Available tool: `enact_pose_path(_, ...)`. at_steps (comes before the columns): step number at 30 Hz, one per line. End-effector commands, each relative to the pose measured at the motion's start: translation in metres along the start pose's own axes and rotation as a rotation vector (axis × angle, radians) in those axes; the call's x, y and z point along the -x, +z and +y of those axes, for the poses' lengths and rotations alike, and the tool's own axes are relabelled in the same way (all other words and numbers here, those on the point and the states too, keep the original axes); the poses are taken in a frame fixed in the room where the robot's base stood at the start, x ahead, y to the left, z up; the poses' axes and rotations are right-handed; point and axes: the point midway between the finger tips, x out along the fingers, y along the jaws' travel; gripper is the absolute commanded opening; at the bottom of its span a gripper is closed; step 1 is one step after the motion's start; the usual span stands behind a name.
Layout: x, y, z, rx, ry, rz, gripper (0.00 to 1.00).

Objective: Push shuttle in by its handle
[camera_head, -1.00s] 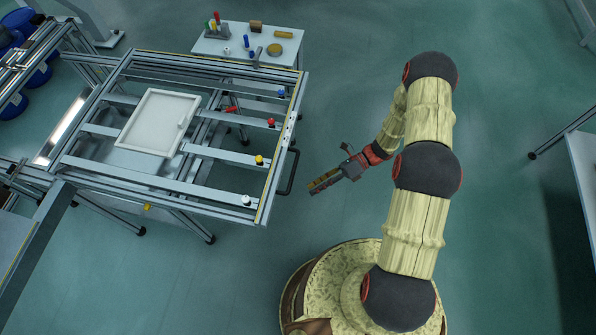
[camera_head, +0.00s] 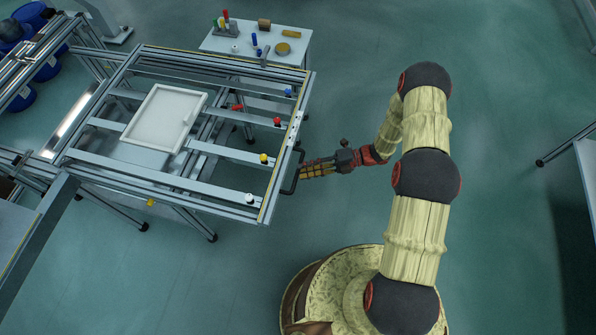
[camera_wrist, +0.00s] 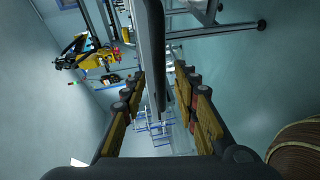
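The shuttle (camera_head: 273,170) is an aluminium frame with a yellow-striped right edge. Its black handle (camera_head: 288,190) sticks out from that edge, and in the wrist view the handle (camera_wrist: 154,40) is a long dark bar running down the middle. My gripper (camera_head: 303,171) is at the handle in the head view, with its fingers pointing left. In the wrist view my gripper (camera_wrist: 160,78) is open, one finger on each side of the bar, with gaps visible. Whether the fingertips touch the handle cannot be told.
A white panel (camera_head: 142,142) lies on the frame's crossbars. Red, blue, yellow and white knobs (camera_head: 264,158) sit along the bars. A small white table (camera_head: 222,46) with tools stands behind. The floor (camera_head: 500,240) right of my arm is clear.

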Motion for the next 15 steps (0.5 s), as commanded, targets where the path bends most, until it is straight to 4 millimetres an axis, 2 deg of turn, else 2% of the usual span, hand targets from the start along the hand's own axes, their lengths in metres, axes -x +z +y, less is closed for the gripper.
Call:
enact_pose_path(1, -0.008, 0.0, -0.001, 0.0, -0.001, 0.002, 0.3)
enact_pose_path(6, -0.025, 0.0, -0.001, 0.002, -0.001, 0.001, 0.3)
enact_pose_path(15, -0.031, 0.0, 0.0, 0.002, -0.001, -0.001, 0.3)
